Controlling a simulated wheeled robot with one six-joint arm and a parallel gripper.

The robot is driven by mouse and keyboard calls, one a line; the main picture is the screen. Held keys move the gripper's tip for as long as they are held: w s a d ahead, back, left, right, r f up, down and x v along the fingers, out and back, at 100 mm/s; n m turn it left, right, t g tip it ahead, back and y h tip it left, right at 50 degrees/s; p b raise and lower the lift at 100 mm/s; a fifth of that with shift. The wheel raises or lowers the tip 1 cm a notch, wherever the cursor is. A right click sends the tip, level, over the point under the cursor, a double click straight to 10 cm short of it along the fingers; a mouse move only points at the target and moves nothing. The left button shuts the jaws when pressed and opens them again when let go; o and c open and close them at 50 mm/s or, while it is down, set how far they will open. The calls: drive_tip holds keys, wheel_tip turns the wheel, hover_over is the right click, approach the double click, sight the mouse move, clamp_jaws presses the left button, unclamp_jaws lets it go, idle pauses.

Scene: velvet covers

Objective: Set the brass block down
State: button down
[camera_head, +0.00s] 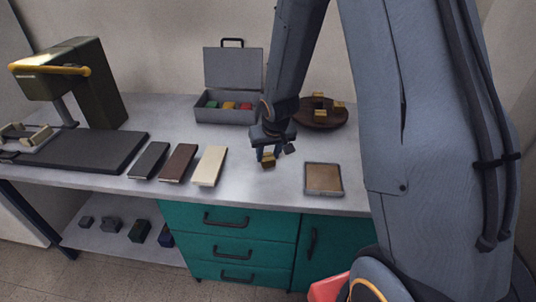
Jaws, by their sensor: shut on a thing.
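A brass block (268,160) is held at the fingertips of my gripper (270,153), which points down over the grey worktop (253,189). I cannot tell whether the block touches the worktop or hangs just above it. A small dark grey piece (289,149) shows just right of the fingers; I cannot tell whether it belongs to the gripper. A square tray (323,192) with a brown inside lies to the right and nearer, apart from the block. A round brown stand (333,124) behind my gripper bears several other brass blocks.
Black, brown and cream slabs (209,166) lie left of my gripper. An open grey box (227,117) with coloured pieces stands behind. A press-like machine (70,80) with a yellow handle stands far left. The worktop between the cream slab and square tray is clear.

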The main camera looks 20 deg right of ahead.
drive_tip(key=c, duration=1.2)
unclamp_jaws()
drive_tip(key=shift+r, duration=0.1)
drive_tip(key=p+v, duration=0.9)
drive_tip(key=v, duration=0.2)
drive_tip(key=s+r, duration=0.3)
drive_tip(key=s, duration=0.3)
drive_tip(key=s+r+g, duration=0.1)
drive_tip(key=s+r, duration=0.2)
drive_tip(key=s, duration=0.3)
drive_tip(key=s+r+g, duration=0.1)
drive_tip(key=s+r, duration=0.2)
drive_tip(key=s, duration=0.3)
drive_tip(key=shift+s+r, duration=0.3)
drive_tip(key=shift+r, duration=0.05)
